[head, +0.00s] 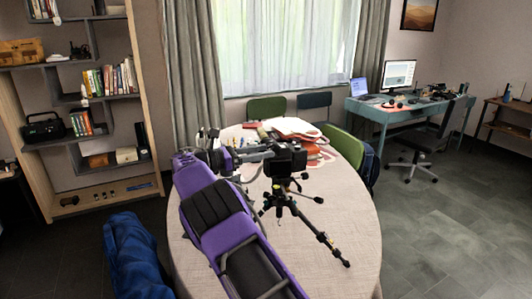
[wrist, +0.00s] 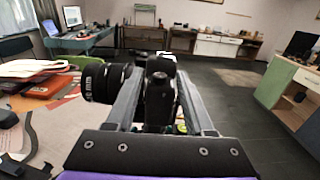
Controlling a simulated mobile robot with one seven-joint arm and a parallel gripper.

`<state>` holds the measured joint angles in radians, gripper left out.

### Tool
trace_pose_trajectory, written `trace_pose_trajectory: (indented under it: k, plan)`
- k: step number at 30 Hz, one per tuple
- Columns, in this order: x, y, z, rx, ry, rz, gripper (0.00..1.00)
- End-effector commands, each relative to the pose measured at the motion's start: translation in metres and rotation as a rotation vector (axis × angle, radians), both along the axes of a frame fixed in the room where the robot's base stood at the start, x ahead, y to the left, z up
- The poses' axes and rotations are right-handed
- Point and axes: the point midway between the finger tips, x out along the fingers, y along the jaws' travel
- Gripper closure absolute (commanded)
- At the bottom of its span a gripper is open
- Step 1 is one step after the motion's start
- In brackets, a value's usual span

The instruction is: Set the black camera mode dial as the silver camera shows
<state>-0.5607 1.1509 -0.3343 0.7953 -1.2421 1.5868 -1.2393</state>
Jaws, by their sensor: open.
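The black camera (head: 289,158) sits on a black tripod (head: 281,201) standing on the round table. In the wrist view the black camera (wrist: 160,88) is close ahead, with its ribbed lens (wrist: 104,82) pointing left. My gripper (head: 263,151) is at the left side of the camera in the head view. In the wrist view my gripper (wrist: 159,76) is open, with part of the camera between or just beyond its fingers. I cannot tell whether they touch it. I cannot make out the mode dial or its setting. I cannot identify a silver camera in either view.
The table (head: 345,205) has papers and books (head: 297,128) at its back. A green chair (head: 345,147) stands close on the right, and a blue cloth-like item (head: 136,258) is at the lower left. Open floor (head: 455,205) lies to the right.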

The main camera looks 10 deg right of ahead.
Motion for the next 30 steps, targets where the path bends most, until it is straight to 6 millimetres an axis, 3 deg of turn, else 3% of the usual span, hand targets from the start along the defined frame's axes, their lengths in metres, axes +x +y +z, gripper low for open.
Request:
trace_pose_trajectory:
  k: [10,11,18,20,30]
  plan:
    - [0.0002,0.0004,0.0,0.0,0.0,0.0,0.47]
    - [0.0002,0.0004,0.0,0.0,0.0,0.0,0.49]
    - [0.0002,0.0003,0.0,0.0,0.0,0.0,0.92]
    - [0.0002,0.0004,0.0,0.0,0.0,0.0,1.0]
    - [-0.0002,0.0003,0.0002,0.0,0.001,0.005,1.0]
